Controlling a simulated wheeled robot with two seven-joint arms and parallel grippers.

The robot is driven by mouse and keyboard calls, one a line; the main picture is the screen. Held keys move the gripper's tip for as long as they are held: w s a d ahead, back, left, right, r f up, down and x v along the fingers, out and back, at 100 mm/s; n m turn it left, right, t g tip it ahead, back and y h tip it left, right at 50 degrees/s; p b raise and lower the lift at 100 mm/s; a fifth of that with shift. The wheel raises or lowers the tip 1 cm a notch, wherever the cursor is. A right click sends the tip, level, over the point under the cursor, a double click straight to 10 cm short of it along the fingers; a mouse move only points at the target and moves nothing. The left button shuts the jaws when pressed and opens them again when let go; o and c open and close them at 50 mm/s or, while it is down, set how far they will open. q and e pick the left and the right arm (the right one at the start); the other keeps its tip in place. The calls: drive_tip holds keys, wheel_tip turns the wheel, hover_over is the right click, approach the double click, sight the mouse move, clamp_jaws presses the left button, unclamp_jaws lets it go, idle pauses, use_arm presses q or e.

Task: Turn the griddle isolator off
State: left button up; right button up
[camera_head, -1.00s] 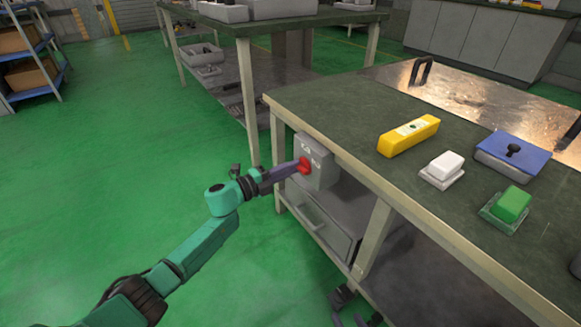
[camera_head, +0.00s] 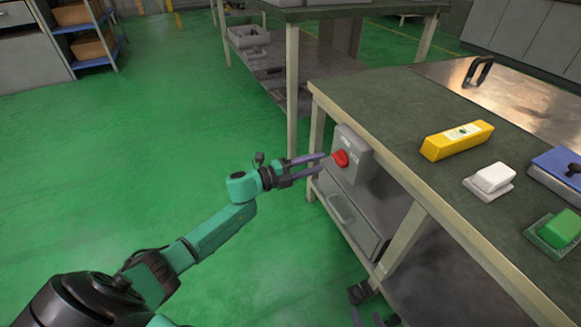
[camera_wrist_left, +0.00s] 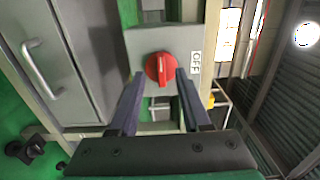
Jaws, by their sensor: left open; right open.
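The griddle isolator is a grey box (camera_head: 355,148) with a red rotary knob (camera_head: 340,158), mounted on the near side of the green-topped bench. In the left wrist view the knob (camera_wrist_left: 160,69) has its grip running up-down in the picture, with an OFF label (camera_wrist_left: 195,62) to its right. My left gripper (camera_head: 323,163) is open, its two fingers pointing at the knob. In the left wrist view the fingers (camera_wrist_left: 159,76) straddle the knob's line, but in the head view their tips look just short of it. My right gripper (camera_head: 368,317) is low at the bottom edge, open and partly cut off.
A drawer unit (camera_head: 345,215) is under the box. The bench top holds a yellow block (camera_head: 457,140), a white switch (camera_head: 490,180), a green switch (camera_head: 560,229) and a metal plate (camera_head: 510,95). Another table stands behind. The green floor (camera_head: 150,150) at left is clear.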

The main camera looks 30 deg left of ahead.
use_arm(q)
drive_tip(key=p+v, duration=0.2)
drive_tip(key=v, duration=0.8)
use_arm(e)
drive_tip(key=r, duration=0.3)
drive_tip(key=shift+w+d+g, duration=0.1)
drive_tip(key=shift+d+g, duration=0.15)
drive_tip(key=shift+g, duration=0.05)
